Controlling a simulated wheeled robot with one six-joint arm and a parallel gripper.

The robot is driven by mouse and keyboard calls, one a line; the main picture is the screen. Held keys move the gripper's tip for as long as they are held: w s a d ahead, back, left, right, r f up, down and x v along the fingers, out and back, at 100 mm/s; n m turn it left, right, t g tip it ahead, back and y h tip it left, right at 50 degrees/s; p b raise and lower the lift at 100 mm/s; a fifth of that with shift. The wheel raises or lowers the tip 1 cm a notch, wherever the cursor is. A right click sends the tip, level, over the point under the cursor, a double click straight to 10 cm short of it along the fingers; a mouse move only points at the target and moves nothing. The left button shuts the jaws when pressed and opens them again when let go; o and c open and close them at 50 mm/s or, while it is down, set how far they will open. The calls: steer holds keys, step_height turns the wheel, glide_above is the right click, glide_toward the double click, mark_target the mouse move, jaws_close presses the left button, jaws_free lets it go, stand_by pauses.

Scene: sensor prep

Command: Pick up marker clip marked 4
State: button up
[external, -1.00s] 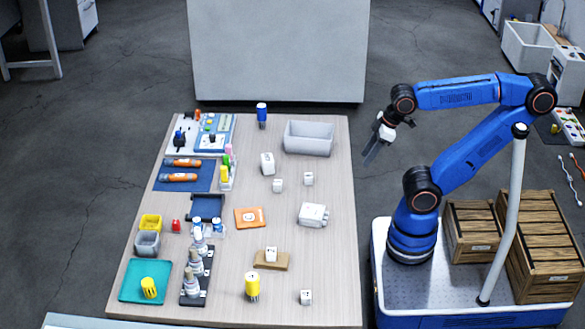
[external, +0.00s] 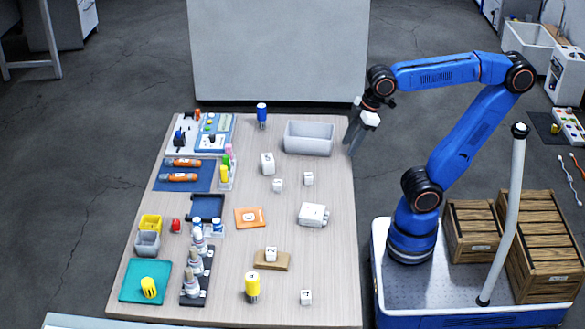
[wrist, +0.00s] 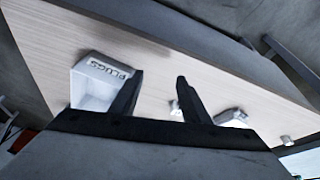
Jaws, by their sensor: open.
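Several small white blocks that may be marker clips lie on the table in the external view: one near the middle (external: 278,185), one right of it (external: 308,178), one on a tan block (external: 271,254) and one at the front (external: 306,297). Their top marks are too small to read, so I cannot tell which is 4. A larger white block (external: 267,163) stands behind them. My gripper (external: 354,136) is open and empty above the table's right edge, beside the grey bin. In the wrist view, its fingers (wrist: 160,76) are apart with nothing between them.
The grey bin (external: 309,150), labelled PLUGS in the wrist view (wrist: 94,103), stands at the back right. A white device (external: 312,214), an orange pad (external: 249,218) and a yellow cylinder (external: 252,288) are on the table (external: 335,260). The left side is crowded.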

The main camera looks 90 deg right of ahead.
steer(key=w+a+r+n+g, duration=0.1)
steer(key=w+a+r+n, duration=0.2)
steer(key=w+a+r, duration=0.45)
steer(key=w+a+r+n+g, duration=0.15)
steer(key=w+a, duration=0.25)
steer(key=a, duration=0.6)
steer(key=w+a+r+n, duration=0.4)
steer(key=w+a+r, duration=0.15)
steer(key=a, duration=0.25)
steer(key=n+g, duration=0.2)
steer(key=n, duration=0.6)
glide_above(306, 294)
step_height(306, 294, down, 3)
steer(key=shift+m+t+h, duration=0.25)
steer(key=shift+h, duration=0.05)
step_height(306, 294, down, 17)
steer(key=shift+r, duration=0.2)
steer(key=shift+c, duration=0.7)
jaws_close()
